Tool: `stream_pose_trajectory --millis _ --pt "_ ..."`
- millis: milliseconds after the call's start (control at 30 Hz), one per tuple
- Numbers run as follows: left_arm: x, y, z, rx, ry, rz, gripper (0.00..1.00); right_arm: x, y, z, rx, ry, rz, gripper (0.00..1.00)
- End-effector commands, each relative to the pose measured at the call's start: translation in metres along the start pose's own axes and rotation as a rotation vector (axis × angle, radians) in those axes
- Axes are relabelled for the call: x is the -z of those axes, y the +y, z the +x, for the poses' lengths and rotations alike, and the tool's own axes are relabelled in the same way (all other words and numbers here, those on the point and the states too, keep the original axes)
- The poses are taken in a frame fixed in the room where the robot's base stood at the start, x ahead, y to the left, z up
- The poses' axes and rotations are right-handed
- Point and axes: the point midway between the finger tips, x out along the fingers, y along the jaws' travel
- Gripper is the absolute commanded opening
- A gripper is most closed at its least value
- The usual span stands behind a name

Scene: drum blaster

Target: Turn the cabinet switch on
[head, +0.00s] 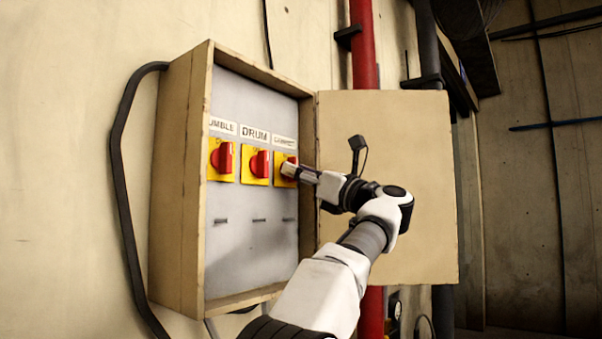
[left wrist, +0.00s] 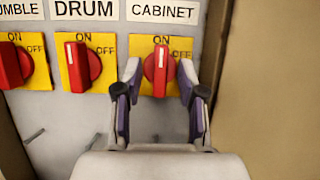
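The cabinet switch (left wrist: 160,70) is a red knob on a yellow plate marked ON at the top and OFF at the right. Its pale-marked end points up toward ON in the left wrist view. In the head view the knob (head: 289,167) is partly hidden by my gripper. My left gripper (left wrist: 159,75) is open, with one finger on each side of the knob and a small gap visible beside it. In the head view the left gripper (head: 295,171) reaches to the switch from the right. My right gripper is not in view.
The drum switch (left wrist: 82,65) and a rumble switch (left wrist: 15,65) sit to the left on the same panel. The box's open door (head: 400,200) stands on the right, behind my arm. A red pipe (head: 362,45) runs down the wall.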

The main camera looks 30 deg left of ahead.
Motion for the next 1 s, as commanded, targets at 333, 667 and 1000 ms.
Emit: stream_pose_trajectory --millis 333,667,1000 --pt "0.000 -0.001 -0.013 0.003 0.001 0.004 0.40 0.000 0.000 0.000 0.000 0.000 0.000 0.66" --pt "0.001 -0.001 -0.092 0.003 -0.002 0.003 0.40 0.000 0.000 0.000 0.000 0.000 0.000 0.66" --pt "0.002 -0.001 -0.120 -0.001 0.002 0.001 0.40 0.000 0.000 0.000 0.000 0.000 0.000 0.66"
